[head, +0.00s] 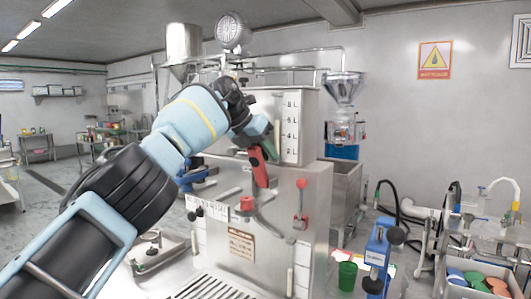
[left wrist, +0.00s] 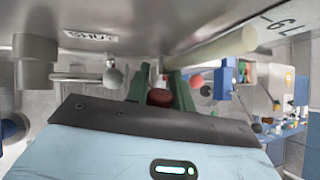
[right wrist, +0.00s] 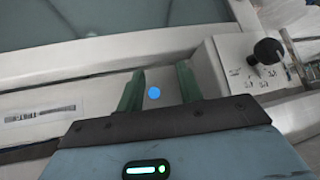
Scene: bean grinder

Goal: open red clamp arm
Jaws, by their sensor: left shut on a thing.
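The red clamp arm (head: 259,167) is on the upper front of the steel grinder machine (head: 315,215), below a level scale. My left gripper (head: 266,146) reaches it from the upper left, with a green finger beside its upper end. In the left wrist view, the green fingers (left wrist: 160,82) are shut on the dark red end of the clamp arm (left wrist: 160,97). The rest of the clamp arm is hidden there. My right gripper (right wrist: 160,85) is open, its fingers apart and no held thing visible; it is outside the head view.
A red knob (head: 247,203) and a red-topped lever (head: 301,185) sit lower on the machine's front. A blue clamp device (head: 378,250) and a green cup (head: 347,275) stand at the right. A black knob (right wrist: 267,51) on a panel lies beyond my right gripper.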

